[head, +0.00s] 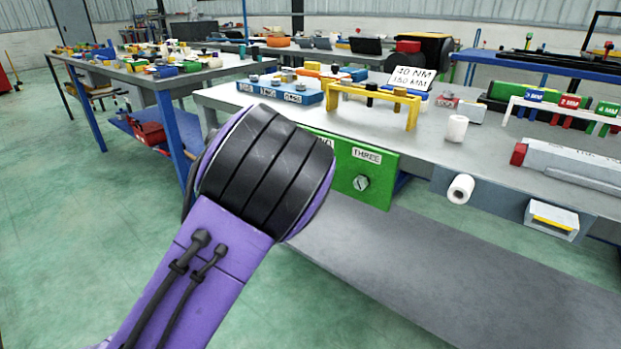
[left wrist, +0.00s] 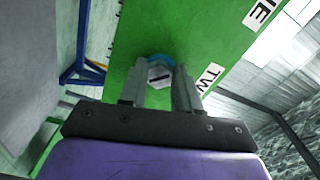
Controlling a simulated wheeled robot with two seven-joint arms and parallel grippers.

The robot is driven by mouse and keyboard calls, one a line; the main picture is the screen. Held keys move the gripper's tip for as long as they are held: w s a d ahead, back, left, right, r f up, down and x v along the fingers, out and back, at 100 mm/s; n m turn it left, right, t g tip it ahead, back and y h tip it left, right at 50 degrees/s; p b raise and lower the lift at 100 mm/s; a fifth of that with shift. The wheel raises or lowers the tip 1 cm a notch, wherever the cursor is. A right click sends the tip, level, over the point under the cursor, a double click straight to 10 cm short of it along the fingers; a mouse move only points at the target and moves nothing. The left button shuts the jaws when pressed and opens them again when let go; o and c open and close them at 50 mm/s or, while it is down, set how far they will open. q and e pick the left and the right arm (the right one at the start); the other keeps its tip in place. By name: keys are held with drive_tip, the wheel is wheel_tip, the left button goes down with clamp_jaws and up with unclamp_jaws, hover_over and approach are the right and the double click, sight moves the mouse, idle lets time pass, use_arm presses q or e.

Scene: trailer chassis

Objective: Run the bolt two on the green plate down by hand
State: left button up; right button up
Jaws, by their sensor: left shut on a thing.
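The green plate (head: 338,165) hangs on the front edge of the workbench. My left arm covers much of it in the head view, including bolt two. In the left wrist view the plate (left wrist: 200,35) fills the middle, and bolt two (left wrist: 160,77) sits beside the partly hidden label starting "TW". The bolt has a pale slotted head with a blue ring behind it. My left gripper (left wrist: 163,82) is shut on its head, one finger on each side. How far the bolt stands out is not clear. My right gripper is in neither view.
Bolt three (head: 361,183) sits under the label "THREE" on the plate. On the bench (head: 470,145) stand a blue block of bolts (head: 298,97), a yellow bracket (head: 412,113) and a torque card (head: 411,78). A white roll (head: 460,189) projects from the bench front.

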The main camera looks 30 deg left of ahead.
use_arm(q)
drive_tip(key=shift+f+m+b, duration=0.3)
drive_tip(key=shift+f+m, duration=0.05)
drive_tip(key=shift+m, duration=0.15)
drive_tip(key=o, duration=0.9)
drive_tip(key=shift+s+r, duration=0.1)
drive_tip(key=shift+o, duration=0.8)
drive_tip(key=shift+r, duration=0.15)
